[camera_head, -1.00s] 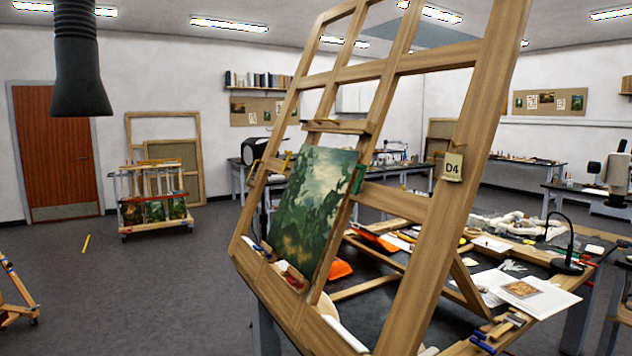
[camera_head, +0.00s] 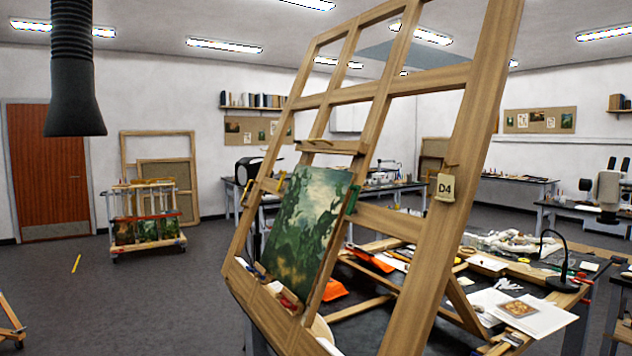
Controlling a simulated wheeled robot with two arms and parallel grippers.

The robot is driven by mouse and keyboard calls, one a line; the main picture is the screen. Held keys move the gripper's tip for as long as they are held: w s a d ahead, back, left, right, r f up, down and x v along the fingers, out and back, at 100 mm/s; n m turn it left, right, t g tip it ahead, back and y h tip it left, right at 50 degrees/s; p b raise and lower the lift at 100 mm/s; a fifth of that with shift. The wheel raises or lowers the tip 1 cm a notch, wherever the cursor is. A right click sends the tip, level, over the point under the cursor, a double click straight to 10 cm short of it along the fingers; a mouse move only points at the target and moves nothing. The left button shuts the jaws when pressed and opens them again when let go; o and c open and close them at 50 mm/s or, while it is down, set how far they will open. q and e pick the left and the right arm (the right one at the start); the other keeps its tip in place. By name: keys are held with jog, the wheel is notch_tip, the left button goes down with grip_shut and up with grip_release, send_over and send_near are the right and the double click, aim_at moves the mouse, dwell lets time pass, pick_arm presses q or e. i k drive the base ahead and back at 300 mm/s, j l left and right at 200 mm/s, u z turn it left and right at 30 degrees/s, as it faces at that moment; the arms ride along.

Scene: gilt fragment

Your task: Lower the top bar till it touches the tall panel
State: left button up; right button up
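A large wooden easel frame (camera_head: 410,230) stands tilted in the middle of the view, with a D4 tag (camera_head: 446,188) on its right upright. The tall panel, a green landscape painting (camera_head: 305,228), leans on it above the lower ledge. The top bar (camera_head: 331,147) is a short wooden crosspiece on the easel's middle uprights, above the panel. A gap shows between the bar and the panel's top edge. A green clamp (camera_head: 352,198) is at the panel's right edge. Neither of my grippers is in view.
Behind the easel is a dark worktable with papers (camera_head: 530,310), a black lamp (camera_head: 562,270) and orange items (camera_head: 333,291). A wheeled painting rack (camera_head: 145,220) stands at the left. A black hose (camera_head: 73,70) hangs at upper left. The left floor is mostly clear.

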aim_at(342, 147)
jog(key=j+u, duration=0.1)
jog(key=u, duration=0.6)
jog(key=j+u, duration=0.1)
jog(key=u, duration=1.25)
jog(key=j+u, duration=0.15)
jog(key=u, duration=0.5)
jog(key=i+u, duration=0.1)
jog(key=u, duration=1.25)
jog(key=i+u, duration=0.1)
jog(key=u, duration=1.25)
jog(key=i+l+z, duration=0.1)
jog(key=l+z, duration=0.2)
jog(key=l, duration=0.45)
jog(key=k+l+z, duration=0.15)
jog(key=l+z, duration=0.3)
jog(key=l, duration=0.55)
jog(key=l+z, duration=0.45)
jog(key=l, duration=1.8)
jog(key=l+z, duration=0.15)
jog(key=l, duration=1.05)
jog(key=i+l, duration=0.1)
jog(key=l, duration=1.1)
jog(key=l+z, duration=0.3)
jog(key=l, duration=0.5)
jog(key=l+z, duration=0.3)
jog(key=l, duration=0.55)
jog(key=i, duration=0.05)
